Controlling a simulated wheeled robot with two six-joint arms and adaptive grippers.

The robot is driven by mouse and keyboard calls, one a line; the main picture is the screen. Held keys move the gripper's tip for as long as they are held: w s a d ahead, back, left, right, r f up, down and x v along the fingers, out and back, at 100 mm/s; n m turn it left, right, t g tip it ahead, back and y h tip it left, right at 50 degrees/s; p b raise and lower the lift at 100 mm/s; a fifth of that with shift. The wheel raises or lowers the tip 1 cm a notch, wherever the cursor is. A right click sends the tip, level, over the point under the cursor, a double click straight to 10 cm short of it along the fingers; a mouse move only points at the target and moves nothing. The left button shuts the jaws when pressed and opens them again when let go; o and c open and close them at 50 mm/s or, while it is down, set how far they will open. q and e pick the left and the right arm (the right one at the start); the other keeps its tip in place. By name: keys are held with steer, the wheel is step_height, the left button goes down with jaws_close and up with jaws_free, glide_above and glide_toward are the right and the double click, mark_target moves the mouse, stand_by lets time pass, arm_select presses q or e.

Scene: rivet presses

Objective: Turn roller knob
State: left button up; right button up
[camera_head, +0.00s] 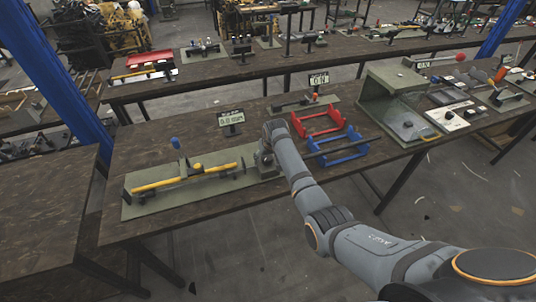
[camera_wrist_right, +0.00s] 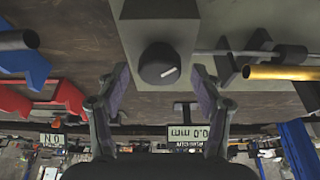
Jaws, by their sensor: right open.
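The roller knob (camera_wrist_right: 159,64) is black and round with a white mark. It sits on a grey-green block (camera_wrist_right: 150,30) in the right wrist view. My right gripper (camera_wrist_right: 160,92) is open, with one finger on each side of the knob and a gap on both sides. Whether its fingertips reach past the knob's face is hard to tell. In the head view my right gripper (camera_head: 266,148) is at the right end of the green base plate (camera_head: 150,208), and my arm hides the knob there. My left gripper is not in view.
A yellow rod (camera_head: 180,180) lies on the fixture at left. A small display (camera_head: 231,118) stands behind, reading 0.0 mm in the wrist view (camera_wrist_right: 188,134). Red (camera_head: 316,122) and blue (camera_head: 338,146) racks stand close to the right of my wrist.

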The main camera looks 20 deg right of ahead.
steer(key=v, duration=1.1)
steer(key=shift+s+r, duration=0.25)
steer(key=shift+r, duration=0.1)
